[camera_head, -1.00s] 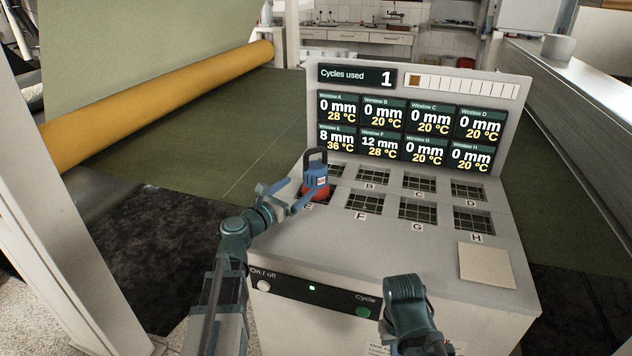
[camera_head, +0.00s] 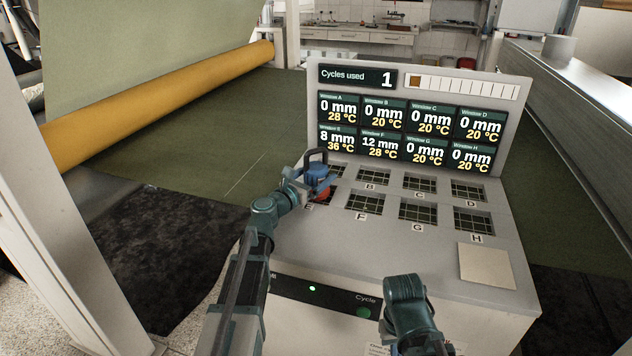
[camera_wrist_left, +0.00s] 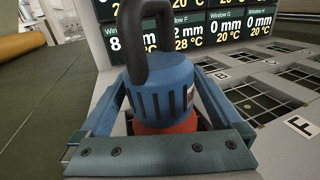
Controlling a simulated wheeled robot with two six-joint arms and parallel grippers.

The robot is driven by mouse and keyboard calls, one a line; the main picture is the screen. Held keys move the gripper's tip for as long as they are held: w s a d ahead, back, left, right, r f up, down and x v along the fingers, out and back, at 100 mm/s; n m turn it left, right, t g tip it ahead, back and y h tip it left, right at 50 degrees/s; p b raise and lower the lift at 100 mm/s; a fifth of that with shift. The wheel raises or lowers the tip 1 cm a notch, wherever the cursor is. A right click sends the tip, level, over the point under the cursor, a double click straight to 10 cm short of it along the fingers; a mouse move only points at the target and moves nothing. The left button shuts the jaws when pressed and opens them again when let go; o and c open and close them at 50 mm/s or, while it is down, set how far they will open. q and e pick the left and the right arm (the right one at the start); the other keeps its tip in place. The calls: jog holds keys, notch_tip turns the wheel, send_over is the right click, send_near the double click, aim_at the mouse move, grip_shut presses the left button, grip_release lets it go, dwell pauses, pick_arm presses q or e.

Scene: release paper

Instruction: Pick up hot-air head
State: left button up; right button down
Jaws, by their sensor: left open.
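The hot-air head (camera_head: 318,177) has a blue ribbed body, a red-orange base and a black loop handle. It stands upright over window E on the grey machine's sloped top. In the left wrist view the hot-air head (camera_wrist_left: 160,88) fills the middle. My left gripper (camera_head: 312,188) is open, with one finger on each side of the blue body; in the wrist view I cannot tell whether the fingers (camera_wrist_left: 160,100) touch it. My right arm (camera_head: 408,310) shows at the front of the machine, but its jaws are not clearly seen.
The machine's top has several gridded windows with letter labels, and a pale square pad (camera_head: 487,266) at the right. A display panel (camera_head: 412,125) rises behind. A control strip with a green Cycle button (camera_head: 363,312) runs along the front. A yellow roll (camera_head: 160,105) lies far left.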

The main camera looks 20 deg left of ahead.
pick_arm(q)
grip_shut()
dwell(0.5)
jog(key=shift+r, duration=0.1)
pick_arm(e)
jog(key=shift+r, duration=0.1)
